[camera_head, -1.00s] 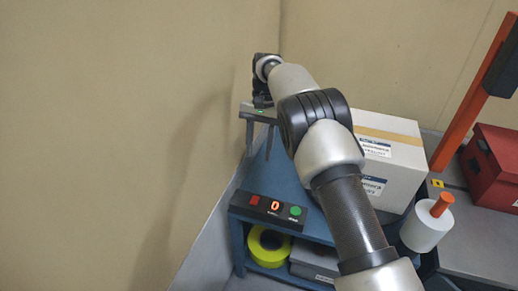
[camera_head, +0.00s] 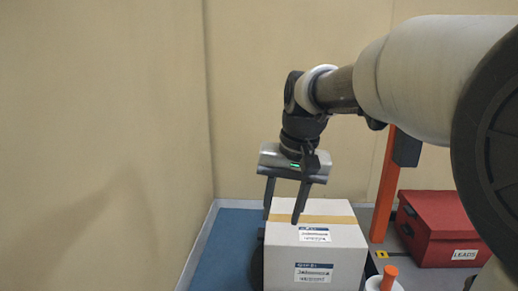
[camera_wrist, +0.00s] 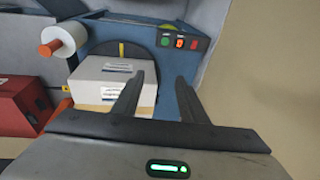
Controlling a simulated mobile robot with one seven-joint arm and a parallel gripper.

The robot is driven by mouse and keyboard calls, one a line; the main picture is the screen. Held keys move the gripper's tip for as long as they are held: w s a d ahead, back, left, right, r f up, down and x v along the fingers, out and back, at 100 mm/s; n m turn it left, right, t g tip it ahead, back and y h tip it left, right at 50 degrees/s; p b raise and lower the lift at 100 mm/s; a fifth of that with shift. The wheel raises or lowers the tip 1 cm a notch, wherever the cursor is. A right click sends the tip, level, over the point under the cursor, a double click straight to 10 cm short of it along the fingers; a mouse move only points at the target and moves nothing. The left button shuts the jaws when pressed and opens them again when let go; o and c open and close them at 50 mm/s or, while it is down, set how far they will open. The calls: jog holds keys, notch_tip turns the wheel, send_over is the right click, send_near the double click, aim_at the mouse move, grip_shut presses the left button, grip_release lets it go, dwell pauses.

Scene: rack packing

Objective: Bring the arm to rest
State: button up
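My gripper (camera_head: 284,202) hangs from the arm with its two dark fingers pointing down and apart. It is open, with nothing between the fingers. In the head view it shows in front of the upper left part of a white cardboard box (camera_head: 314,255). In the wrist view the fingers (camera_wrist: 160,98) are spread, and the box (camera_wrist: 113,70) lies beyond them to the left. My arm reaches in from the right and covers much of that side of the head view.
The box stands on a blue surface (camera_head: 232,240) beside beige walls (camera_head: 120,120). A red box marked LEADS (camera_head: 440,225), an orange post (camera_head: 384,185) and a white roll with an orange core (camera_head: 388,276) are to the right. A control panel (camera_wrist: 180,42) shows in the wrist view.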

jog(key=s+d+f+t, duration=0.1)
jog(key=s+d, duration=0.2)
jog(key=s, duration=0.3)
jog(key=s+d+f+n+t+h, duration=0.1)
jog(key=s+d, duration=0.2)
jog(key=s, duration=0.3)
jog(key=s+d+f+t, duration=0.2)
jog(key=s+d, duration=0.1)
jog(key=s, duration=0.4)
notch_tip(320, 180, up, 20)
jog(key=p, duration=1.9)
jog(key=shift+w+f, duration=0.15)
jog(key=shift+w, duration=0.15)
jog(key=shift+d, duration=0.1)
jog(key=shift+c, duration=0.9)
jog(key=shift+f, duration=0.1)
